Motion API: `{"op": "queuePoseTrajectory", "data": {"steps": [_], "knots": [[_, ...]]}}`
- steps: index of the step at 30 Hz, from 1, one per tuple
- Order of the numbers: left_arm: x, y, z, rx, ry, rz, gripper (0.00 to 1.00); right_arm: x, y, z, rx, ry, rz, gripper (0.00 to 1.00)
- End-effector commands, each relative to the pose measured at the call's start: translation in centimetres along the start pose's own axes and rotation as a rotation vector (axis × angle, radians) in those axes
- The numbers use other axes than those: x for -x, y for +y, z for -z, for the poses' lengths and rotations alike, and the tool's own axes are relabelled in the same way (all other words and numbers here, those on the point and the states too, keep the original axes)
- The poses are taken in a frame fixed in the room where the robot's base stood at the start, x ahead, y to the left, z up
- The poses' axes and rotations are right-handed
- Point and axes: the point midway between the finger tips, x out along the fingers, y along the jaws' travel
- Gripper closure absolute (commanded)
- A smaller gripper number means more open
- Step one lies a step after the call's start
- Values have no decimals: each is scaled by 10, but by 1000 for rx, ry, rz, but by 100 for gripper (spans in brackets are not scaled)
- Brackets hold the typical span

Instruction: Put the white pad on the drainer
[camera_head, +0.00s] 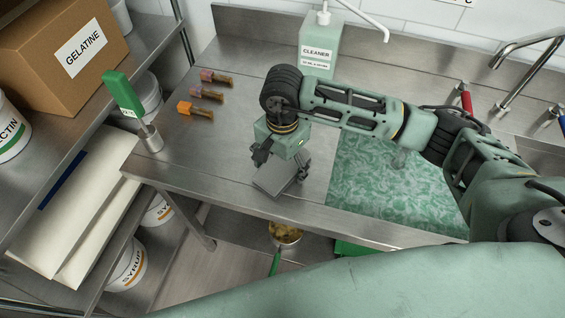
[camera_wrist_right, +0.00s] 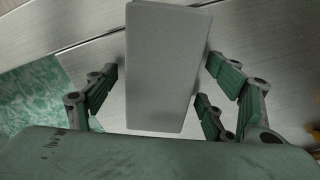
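The pad (camera_head: 274,178) is a flat pale grey-white slab at the front of the steel bench. My right gripper (camera_head: 281,163) is right above it, pointing down. In the right wrist view the pad (camera_wrist_right: 165,70) fills the space between the fingers, and its long sides face them. The fingers (camera_wrist_right: 162,78) are spread, with a narrow gap on the left. On the right they look very close, and contact cannot be told. No drainer can be identified for sure; a green marbled mat (camera_head: 385,185) lies right of the pad. My left gripper is out of view.
A cleaner bottle (camera_head: 318,50) stands behind my right arm. Several small coloured-ended pieces (camera_head: 206,92) lie at the bench's back left. A green-handled tool (camera_head: 122,93) stands in a steel holder at the left edge. Shelves with a gelatine box (camera_head: 65,50) are further left.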

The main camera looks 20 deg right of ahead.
Motion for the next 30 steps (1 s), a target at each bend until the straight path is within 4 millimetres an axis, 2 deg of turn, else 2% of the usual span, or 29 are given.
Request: {"op": "queuePoseTrajectory", "data": {"steps": [7, 11, 12, 14, 24, 30], "knots": [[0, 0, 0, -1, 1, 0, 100, 0, 0, 0, 0, 0, 0, 23], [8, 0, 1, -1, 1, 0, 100, 6, 0, 0, 0, 0, 0, 23], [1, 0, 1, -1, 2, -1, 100, 8, -1, 0, 0, 1, 3, 23], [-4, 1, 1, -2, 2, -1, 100, 18, -2, 1, 1, 2, 6, 23], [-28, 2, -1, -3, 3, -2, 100, 90, -2, 0, 1, 2, 6, 23], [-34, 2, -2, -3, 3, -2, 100, 116, -1, 0, 0, 1, 2, 23]]}}
